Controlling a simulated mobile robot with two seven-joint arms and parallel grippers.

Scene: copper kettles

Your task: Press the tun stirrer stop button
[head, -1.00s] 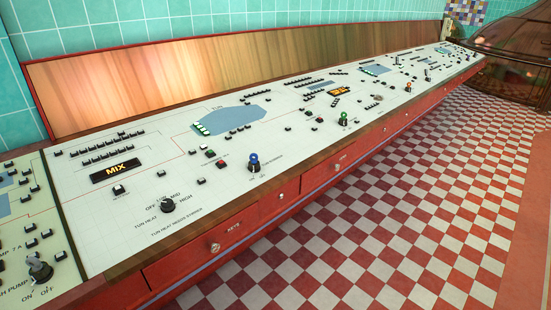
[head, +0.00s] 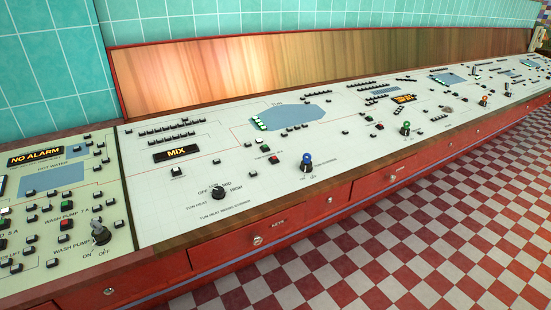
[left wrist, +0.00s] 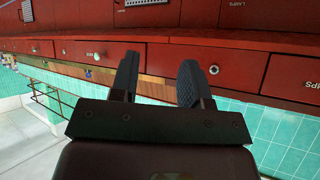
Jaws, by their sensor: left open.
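A red button (head: 274,160) and a green button (head: 265,148) sit close together on the white tun section of the console (head: 205,240), below the blue tank shape (head: 293,117). A blue-topped knob (head: 307,162) stands to their right. The small labels by these buttons are too small to read. My left gripper (left wrist: 158,65) shows only in the left wrist view, with its fingers apart and nothing between them. Red drawer fronts are beyond it, and no panel button can be made out there. My right gripper is not in view.
A NO ALARM display (head: 35,157) is on the left section. Red drawers (head: 270,235) line the console front. The checkered floor (head: 450,200) at right is clear.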

